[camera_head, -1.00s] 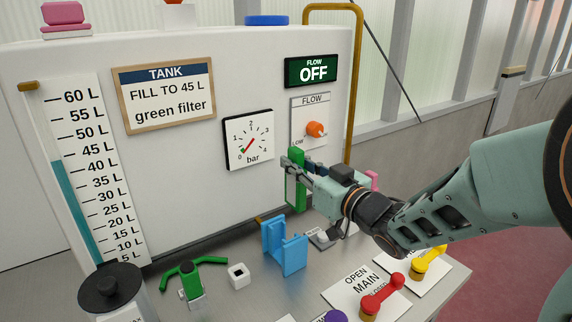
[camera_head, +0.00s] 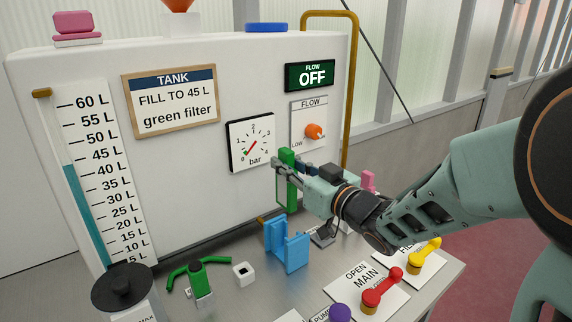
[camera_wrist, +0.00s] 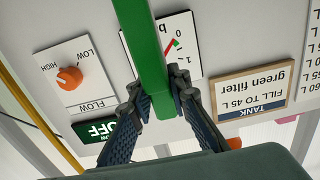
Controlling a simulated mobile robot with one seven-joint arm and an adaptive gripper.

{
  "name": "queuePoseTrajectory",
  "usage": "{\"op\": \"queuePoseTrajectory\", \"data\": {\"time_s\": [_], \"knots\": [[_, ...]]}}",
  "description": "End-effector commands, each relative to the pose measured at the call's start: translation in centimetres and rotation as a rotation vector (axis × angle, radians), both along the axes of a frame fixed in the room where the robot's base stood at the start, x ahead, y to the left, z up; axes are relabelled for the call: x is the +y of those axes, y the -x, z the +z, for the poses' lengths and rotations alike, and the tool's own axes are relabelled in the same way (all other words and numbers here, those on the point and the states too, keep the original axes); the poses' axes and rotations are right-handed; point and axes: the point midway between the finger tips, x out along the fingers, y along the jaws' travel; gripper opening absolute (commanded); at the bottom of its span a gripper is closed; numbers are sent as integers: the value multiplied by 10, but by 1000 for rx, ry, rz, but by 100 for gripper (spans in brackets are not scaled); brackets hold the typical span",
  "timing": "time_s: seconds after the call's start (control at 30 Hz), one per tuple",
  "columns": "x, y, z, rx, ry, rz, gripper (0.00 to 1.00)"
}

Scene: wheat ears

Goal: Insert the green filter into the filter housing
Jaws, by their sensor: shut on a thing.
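The green filter (camera_head: 287,195) is a tall flat bar held upright in my gripper (camera_head: 281,170). My gripper is shut on it near its upper part, in front of the tank wall. In the wrist view the green filter (camera_wrist: 146,50) runs between the two fingertips (camera_wrist: 155,100). The blue bracket (camera_head: 288,247), apparently the filter housing, stands on the table below and is open between its two upright sides. The filter is above it and apart from it; the exact gap is hard to tell.
A green-handled valve (camera_head: 199,277) and a white square block (camera_head: 244,272) stand left of the housing. A red lever (camera_head: 382,288), a yellow lever (camera_head: 424,255) and a purple knob (camera_head: 340,313) are at the front right. The gauge (camera_head: 251,143) is on the wall behind my gripper.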

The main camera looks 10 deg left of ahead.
Motion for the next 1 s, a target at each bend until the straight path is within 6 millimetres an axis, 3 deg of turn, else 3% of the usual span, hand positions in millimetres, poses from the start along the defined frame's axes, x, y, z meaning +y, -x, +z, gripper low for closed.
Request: {"op": "queuePoseTrajectory", "data": {"time_s": [0.7,1.0], "knots": [[0,0,-55,-1,0,0,0],[0,0,-58,-1,0,0,0]]}}
